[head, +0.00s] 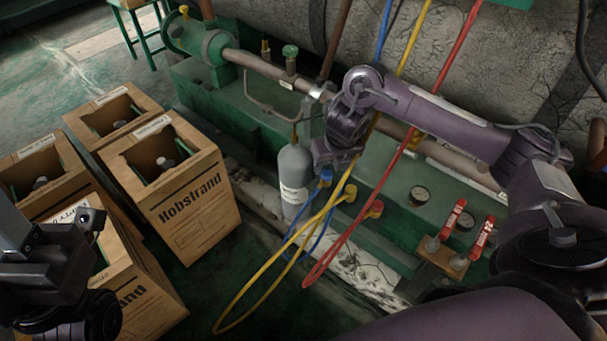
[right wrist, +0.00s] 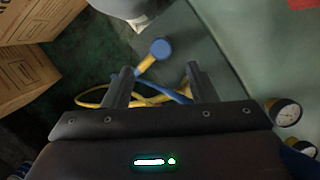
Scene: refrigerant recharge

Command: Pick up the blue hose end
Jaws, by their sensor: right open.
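The blue hose end (head: 326,176), a blue cap, shows just below my right gripper (head: 335,163), by the grey cylinder (head: 294,170). In the right wrist view the blue hose end (right wrist: 159,48) has a round blue cap on a yellow, brass-like stem. It lies ahead of and between the open fingers of my right gripper (right wrist: 159,76), and I see no finger closed on it. The blue hose (right wrist: 182,97) passes behind the fingers. My left gripper (head: 92,228) is at the lower left, dark and partly cut off; its finger state is unclear.
Yellow (head: 350,192) and red (head: 375,208) hose ends sit close by on the green machine, with looping hoses. Gauges (head: 419,195) and red-handled valves (head: 452,220) are to the right. Cardboard boxes (head: 190,215) holding cylinders stand on the left.

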